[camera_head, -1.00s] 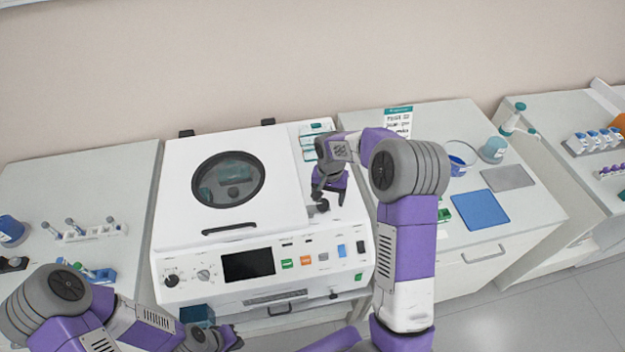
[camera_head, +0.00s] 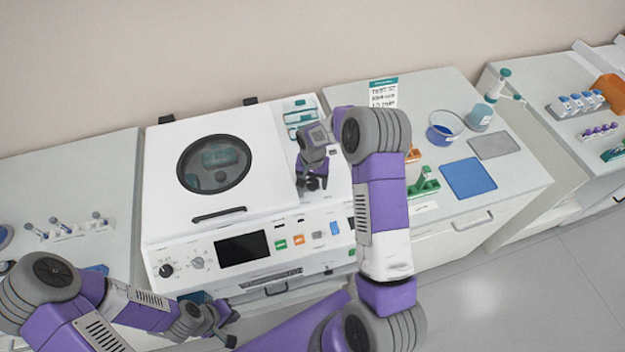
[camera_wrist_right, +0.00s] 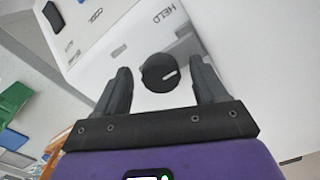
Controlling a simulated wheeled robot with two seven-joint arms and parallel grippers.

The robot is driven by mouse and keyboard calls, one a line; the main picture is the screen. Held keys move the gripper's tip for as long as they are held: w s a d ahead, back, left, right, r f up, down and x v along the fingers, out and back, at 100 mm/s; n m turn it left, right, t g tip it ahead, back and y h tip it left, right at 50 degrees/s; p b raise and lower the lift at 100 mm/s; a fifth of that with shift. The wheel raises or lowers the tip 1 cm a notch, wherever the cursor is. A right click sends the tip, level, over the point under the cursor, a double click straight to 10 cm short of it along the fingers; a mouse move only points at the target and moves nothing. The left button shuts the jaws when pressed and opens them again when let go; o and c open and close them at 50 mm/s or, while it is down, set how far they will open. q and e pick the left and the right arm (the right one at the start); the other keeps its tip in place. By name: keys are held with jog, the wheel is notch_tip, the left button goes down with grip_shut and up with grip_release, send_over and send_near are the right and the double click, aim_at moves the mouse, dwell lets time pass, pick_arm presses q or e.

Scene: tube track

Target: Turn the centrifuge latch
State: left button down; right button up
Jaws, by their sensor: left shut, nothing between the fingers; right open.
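The white centrifuge (camera_head: 260,190) stands in the middle of the head view with its lid down; the lid has a round dark window (camera_head: 213,164). My right gripper is open and points down over the centrifuge's right side in the head view (camera_head: 312,184), mostly hiding the latch there. My left gripper (camera_head: 230,326) is shut and empty, low before the centrifuge front.
The front panel has a dark screen (camera_head: 242,250), dials and coloured buttons. Right of the centrifuge, a counter holds a blue mat (camera_head: 468,178), a grey mat (camera_head: 495,145), a green rack (camera_head: 424,182) and a blue container (camera_head: 444,132). A tube rack (camera_head: 68,232) lies on the left counter.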

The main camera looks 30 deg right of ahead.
jog(key=c, duration=1.1)
jog(key=shift+o, duration=0.2)
jog(key=shift+n, duration=0.4)
jog(key=n+b, duration=0.1)
jog(key=n, duration=0.2)
jog(key=shift+b, duration=0.4)
jog(key=n+b, duration=0.1)
jog(key=n, duration=0.3)
jog(key=shift+d, duration=0.1)
jog(key=n, duration=0.5)
jog(key=shift+b, duration=0.4)
jog(key=n, duration=0.4)
jog(key=shift+w+d+n, duration=0.1)
jog(key=shift+n, duration=0.3)
jog(key=shift+r+n, duration=0.1)
jog(key=shift+n, duration=0.2)
